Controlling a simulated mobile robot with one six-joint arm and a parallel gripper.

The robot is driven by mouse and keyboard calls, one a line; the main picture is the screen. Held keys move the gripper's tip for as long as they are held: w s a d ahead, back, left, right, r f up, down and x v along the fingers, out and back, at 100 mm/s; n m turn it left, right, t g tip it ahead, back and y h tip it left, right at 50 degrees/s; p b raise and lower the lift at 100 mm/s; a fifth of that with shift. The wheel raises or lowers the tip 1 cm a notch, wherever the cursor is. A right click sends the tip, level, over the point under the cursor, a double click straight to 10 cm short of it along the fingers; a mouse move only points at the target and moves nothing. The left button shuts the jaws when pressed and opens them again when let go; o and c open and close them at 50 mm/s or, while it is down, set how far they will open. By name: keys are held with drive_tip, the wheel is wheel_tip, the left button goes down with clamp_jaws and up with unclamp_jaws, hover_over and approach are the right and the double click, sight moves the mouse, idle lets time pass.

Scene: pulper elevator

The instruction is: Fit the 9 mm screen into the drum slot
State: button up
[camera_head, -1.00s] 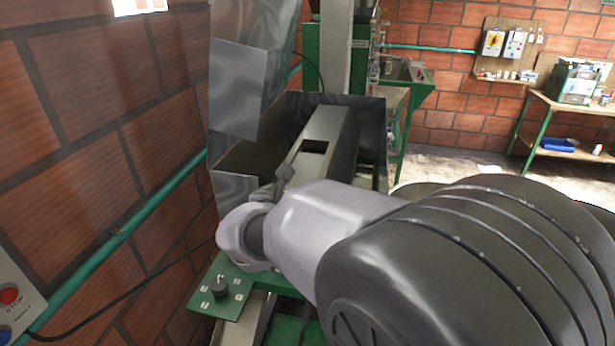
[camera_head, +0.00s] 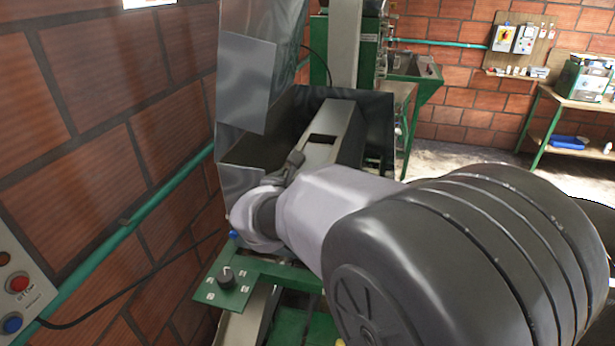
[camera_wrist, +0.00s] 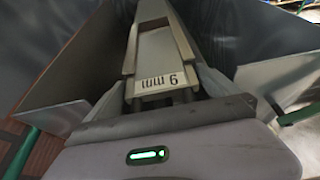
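A pale metal piece marked "9 mm" (camera_wrist: 158,82), which I take as the 9 mm screen, lies just ahead of my gripper in the wrist view. The mark reads upside down. In the head view, a long grey metal piece with a dark rectangular opening (camera_head: 322,140) slopes inside the sheet-metal housing (camera_head: 362,118). My gripper (camera_head: 294,160) is at its near, lower end. I cannot tell whether this is the screen or part of the drum. My fingertips are mostly hidden, so their grip is unclear. The drum slot cannot be made out.
Metal side walls (camera_wrist: 78,70) flank the working space closely. A green panel with a black knob (camera_head: 228,278) sits below my wrist. A brick wall with a green pipe (camera_head: 100,258) and a button box (camera_head: 18,290) is close on the left. A workbench (camera_head: 565,100) stands far right.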

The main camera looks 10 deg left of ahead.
drive_tip(key=p+v, duration=0.1)
drive_tip(key=v, duration=1.6)
drive_tip(key=shift+s+p, duration=0.25)
drive_tip(key=shift+p, duration=0.1)
